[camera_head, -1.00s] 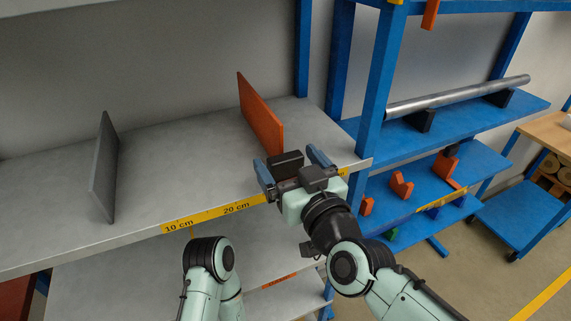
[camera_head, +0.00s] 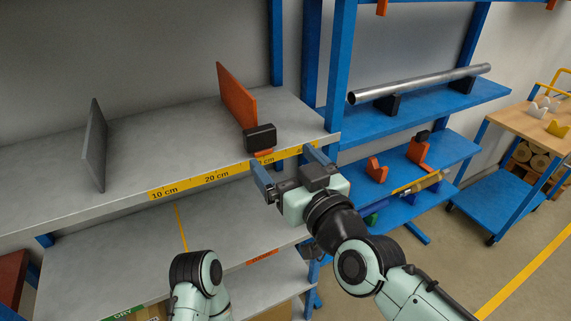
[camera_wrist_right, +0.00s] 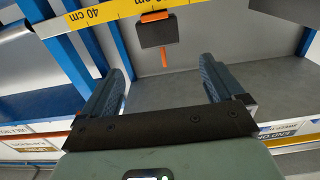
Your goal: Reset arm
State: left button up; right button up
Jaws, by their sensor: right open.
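My right gripper (camera_head: 281,156) is open in front of the shelf's front edge, with nothing between its fingers. It also shows in the right wrist view (camera_wrist_right: 162,66), its two blue fingers spread apart. A black block with an orange part (camera_head: 260,137) sits at the front edge of the upper grey shelf, just beyond the fingers. The wrist view shows the block (camera_wrist_right: 158,33) at the yellow ruler strip, apart from the fingers, with a thin orange piece between it and the gripper. My left gripper is not in view.
The upper grey shelf (camera_head: 140,145) holds a grey divider (camera_head: 94,145) and an orange divider (camera_head: 236,95). A blue post (camera_head: 340,65) stands close to my right gripper. A metal pipe (camera_head: 420,82) lies on a blue rack. A wooden-topped cart (camera_head: 520,115) stands at the right.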

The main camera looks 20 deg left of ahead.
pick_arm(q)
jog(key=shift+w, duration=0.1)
pick_arm(e)
jog(key=shift+w, duration=0.1)
